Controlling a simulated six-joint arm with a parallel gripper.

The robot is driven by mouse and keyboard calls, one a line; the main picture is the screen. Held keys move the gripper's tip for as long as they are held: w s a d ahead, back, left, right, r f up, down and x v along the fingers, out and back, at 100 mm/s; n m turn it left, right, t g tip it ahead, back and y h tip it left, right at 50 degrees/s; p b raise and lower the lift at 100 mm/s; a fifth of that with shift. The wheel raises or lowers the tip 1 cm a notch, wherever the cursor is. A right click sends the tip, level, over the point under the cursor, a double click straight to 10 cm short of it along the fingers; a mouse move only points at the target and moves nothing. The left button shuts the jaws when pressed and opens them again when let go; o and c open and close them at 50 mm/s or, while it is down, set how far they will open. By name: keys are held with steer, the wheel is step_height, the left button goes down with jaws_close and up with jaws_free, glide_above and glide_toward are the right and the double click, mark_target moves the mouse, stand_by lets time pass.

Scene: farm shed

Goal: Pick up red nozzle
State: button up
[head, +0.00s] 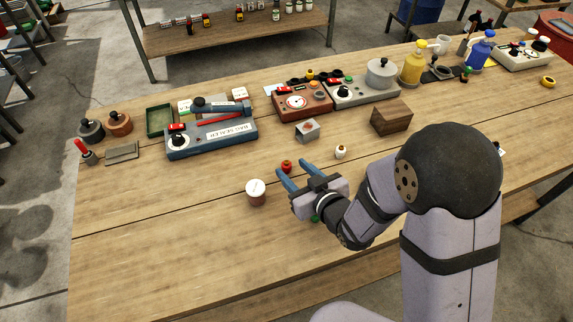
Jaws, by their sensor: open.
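A small red round piece, which looks like the red nozzle (286,166), sits on the wooden table. My gripper (291,168) has two blue fingers spread apart, and it is open. In the picture the red piece lies between the two fingertips. I cannot tell from this one view whether the fingers are around it or still above or short of it. Nothing is seen held.
A white-topped jar (256,192) stands close left of my gripper. A small white bottle (341,152) stands to its right. Something green (315,218) is partly hidden under my gripper. A bag sealer (212,137) and a wooden block (391,117) stand farther back. The table's front left is clear.

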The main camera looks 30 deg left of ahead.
mark_target(288, 165)
steer(key=shift+a, duration=0.1)
steer(key=shift+p+x, duration=0.85)
steer(key=shift+x, duration=1.65)
steer(key=shift+f, duration=0.15)
steer(key=shift+c, duration=0.6)
jaws_close()
